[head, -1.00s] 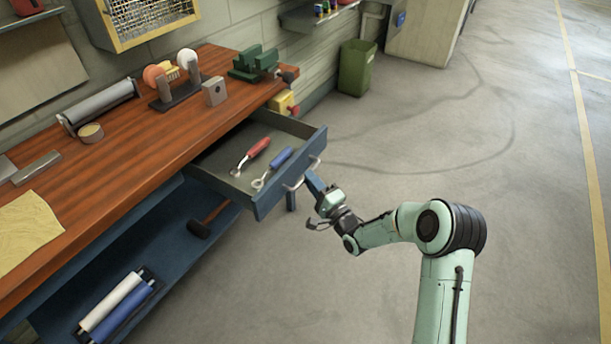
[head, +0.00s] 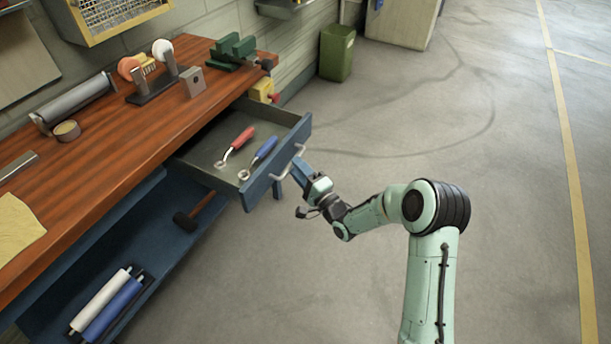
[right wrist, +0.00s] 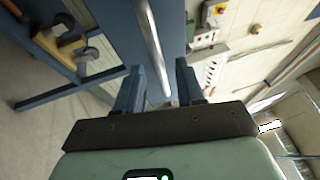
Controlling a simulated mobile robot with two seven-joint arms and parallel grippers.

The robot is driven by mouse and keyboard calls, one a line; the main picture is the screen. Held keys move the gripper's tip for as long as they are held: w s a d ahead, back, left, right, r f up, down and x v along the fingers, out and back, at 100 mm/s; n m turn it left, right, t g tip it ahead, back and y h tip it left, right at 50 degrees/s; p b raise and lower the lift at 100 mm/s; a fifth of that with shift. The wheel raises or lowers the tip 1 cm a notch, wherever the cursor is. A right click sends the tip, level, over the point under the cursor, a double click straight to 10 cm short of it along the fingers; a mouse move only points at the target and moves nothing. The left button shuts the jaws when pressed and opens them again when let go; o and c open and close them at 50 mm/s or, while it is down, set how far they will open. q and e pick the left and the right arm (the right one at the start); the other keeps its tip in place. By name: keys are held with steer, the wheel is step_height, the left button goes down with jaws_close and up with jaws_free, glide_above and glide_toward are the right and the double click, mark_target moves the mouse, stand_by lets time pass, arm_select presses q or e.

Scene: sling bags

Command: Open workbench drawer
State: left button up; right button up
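The workbench drawer (head: 277,163) stands pulled well out of the wooden-topped workbench (head: 110,150). It has a blue front and a grey inside. A silver bar handle (head: 290,163) is on its front; the bar also shows in the right wrist view (right wrist: 150,40). My right gripper (head: 303,168) is at the drawer front, by the handle. In the right wrist view its two blue fingers (right wrist: 159,88) are spread apart, with the handle bar running between them and gaps showing beside it. My left gripper is not in view.
A red-handled tool (head: 236,145) and a blue-handled tool (head: 260,155) lie in the drawer. A hammer (head: 190,218) and rolls (head: 110,302) are on the lower shelf (head: 165,255). A green bin (head: 337,52) stands at the back. The floor to the right is clear.

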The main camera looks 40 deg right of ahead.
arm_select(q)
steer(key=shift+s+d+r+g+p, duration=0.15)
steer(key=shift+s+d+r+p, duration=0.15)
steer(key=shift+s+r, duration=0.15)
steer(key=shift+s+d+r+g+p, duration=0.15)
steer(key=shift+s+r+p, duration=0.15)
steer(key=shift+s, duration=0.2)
arm_select(e)
steer(key=s+f, duration=0.2)
steer(key=s, duration=1.1)
steer(key=shift+f, duration=0.2)
